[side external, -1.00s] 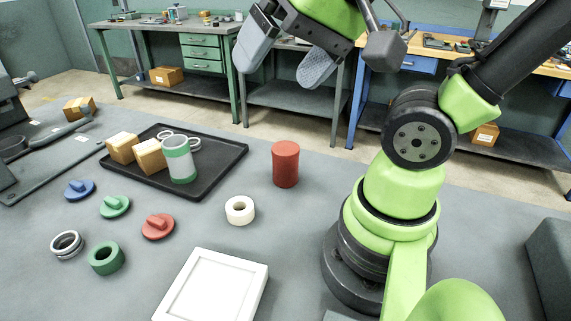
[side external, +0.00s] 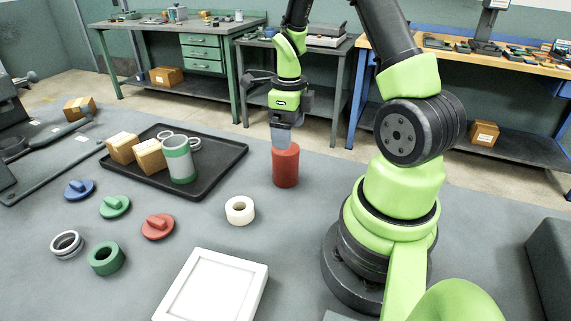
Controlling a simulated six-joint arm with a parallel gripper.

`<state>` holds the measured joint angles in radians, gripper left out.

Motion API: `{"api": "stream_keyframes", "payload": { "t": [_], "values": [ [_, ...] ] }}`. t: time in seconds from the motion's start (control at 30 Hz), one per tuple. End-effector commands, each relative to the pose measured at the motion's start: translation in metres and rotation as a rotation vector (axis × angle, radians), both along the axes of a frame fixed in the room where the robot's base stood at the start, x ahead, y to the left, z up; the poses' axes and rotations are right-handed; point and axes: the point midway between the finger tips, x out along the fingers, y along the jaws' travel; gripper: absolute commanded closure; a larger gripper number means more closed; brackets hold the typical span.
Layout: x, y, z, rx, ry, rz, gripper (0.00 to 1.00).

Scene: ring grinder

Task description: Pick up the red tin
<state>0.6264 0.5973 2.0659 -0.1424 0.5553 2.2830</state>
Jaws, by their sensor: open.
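The red tin (side external: 286,168) stands upright on the grey table, right of the black tray. My gripper (side external: 281,138) points down at the top of the tin, with a grey finger in front of its upper part in the picture. The jaws are open. The second finger is hidden from this side, so I cannot tell whether the fingers straddle the tin or touch it.
The black tray (side external: 213,181) holds two small boxes (side external: 150,157), a green-and-white tin (side external: 180,160) and white rings. A white roll (side external: 240,210), a red knobbed disc (side external: 158,226), a green ring (side external: 106,258) and a white square tray (side external: 212,289) lie nearer. Table around the red tin is clear.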

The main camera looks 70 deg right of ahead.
Motion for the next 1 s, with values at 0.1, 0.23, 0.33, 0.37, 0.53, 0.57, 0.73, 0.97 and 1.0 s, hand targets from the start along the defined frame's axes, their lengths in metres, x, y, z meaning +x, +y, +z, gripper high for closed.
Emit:
{"api": "stream_keyframes", "payload": {
  "t": [0.1, 0.23, 0.33, 0.37, 0.53, 0.57, 0.73, 0.97, 1.0],
  "values": [
    [0.0, 0.001, -0.017, 0.002, 0.003, 0.002, 0.07],
    [0.0, 0.002, -0.026, 0.002, 0.001, 0.003, 0.07],
    [0.001, 0.005, -0.037, 0.003, 0.003, 0.005, 0.07],
    [0.001, 0.007, -0.042, 0.004, 0.004, 0.006, 0.07],
    [0.003, 0.01, -0.067, 0.003, 0.002, 0.005, 0.07],
    [0.003, 0.009, -0.07, 0.003, 0.001, 0.005, 0.07],
    [0.004, 0.009, -0.076, 0.001, -0.002, 0.004, 0.07],
    [0.004, 0.009, -0.075, 0.001, -0.002, 0.004, 0.25],
    [0.004, 0.009, -0.075, 0.001, -0.002, 0.004, 0.35]
  ]
}}
